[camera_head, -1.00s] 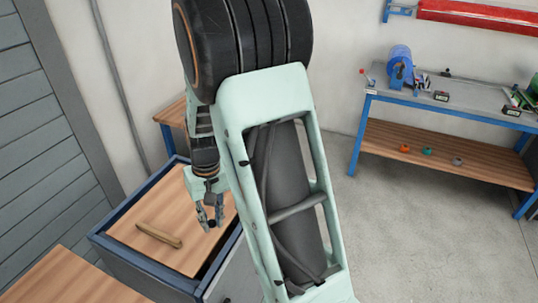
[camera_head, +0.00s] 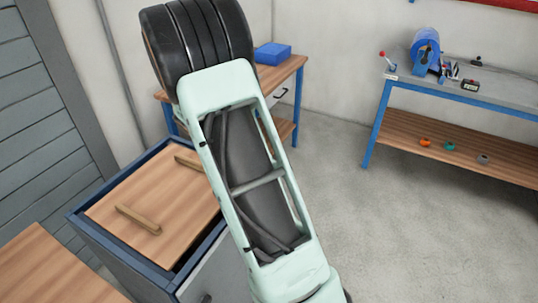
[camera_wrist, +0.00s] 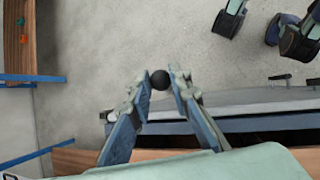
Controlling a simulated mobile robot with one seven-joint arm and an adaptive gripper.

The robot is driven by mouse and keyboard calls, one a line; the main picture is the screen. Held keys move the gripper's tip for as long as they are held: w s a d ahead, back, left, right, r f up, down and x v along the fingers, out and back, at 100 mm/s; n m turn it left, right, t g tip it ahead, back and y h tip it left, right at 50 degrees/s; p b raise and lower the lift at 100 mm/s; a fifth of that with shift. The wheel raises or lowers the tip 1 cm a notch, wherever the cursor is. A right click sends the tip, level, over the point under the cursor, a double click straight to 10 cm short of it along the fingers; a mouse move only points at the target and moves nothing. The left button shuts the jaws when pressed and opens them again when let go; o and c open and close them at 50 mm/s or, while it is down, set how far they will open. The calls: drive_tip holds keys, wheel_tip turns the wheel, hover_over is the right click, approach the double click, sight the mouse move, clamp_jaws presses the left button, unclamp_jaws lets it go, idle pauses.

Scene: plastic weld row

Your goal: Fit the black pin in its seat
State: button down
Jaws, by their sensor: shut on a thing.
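My gripper (camera_wrist: 161,82) shows in the wrist view with its two fingers shut on the black pin (camera_wrist: 159,79). Only a round dark end of the pin shows between the fingertips. In that view the pin is held clear, with grey floor behind it. In the head view my own arm fills the middle, and the gripper and pin do not show. I cannot make out the pin's seat in either view.
A blue-edged cabinet with a wooden top (camera_head: 110,212) stands at left, carrying a wooden bar (camera_head: 138,219); another bar (camera_head: 188,160) is partly behind my arm. A blue box (camera_head: 273,53) sits on a rear table. A bench (camera_head: 490,99) with a blue machine (camera_head: 426,50) stands right.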

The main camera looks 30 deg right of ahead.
drive_tip(key=w+d+r+n+t+h+b, duration=0.4)
drive_tip(key=w+d+n+t+h+b, duration=0.45)
drive_tip(key=w+d+h, duration=0.2)
drive_tip(key=shift+g+y, duration=0.35)
drive_tip(key=shift+g, duration=0.1)
drive_tip(key=shift+w+a+f+b, duration=0.15)
drive_tip(key=shift+w+f+b, duration=0.05)
drive_tip(key=shift+f+b, duration=0.95)
drive_tip(key=shift+w+a+f+b, duration=0.15)
drive_tip(key=shift+f+b, duration=0.95)
drive_tip(key=shift+f, duration=0.15)
drive_tip(key=shift+f+b, duration=0.75)
drive_tip(key=shift+f, duration=0.2)
drive_tip(key=shift+f+b, duration=0.75)
drive_tip(key=shift+f, duration=0.3)
drive_tip(key=shift+f, duration=0.4)
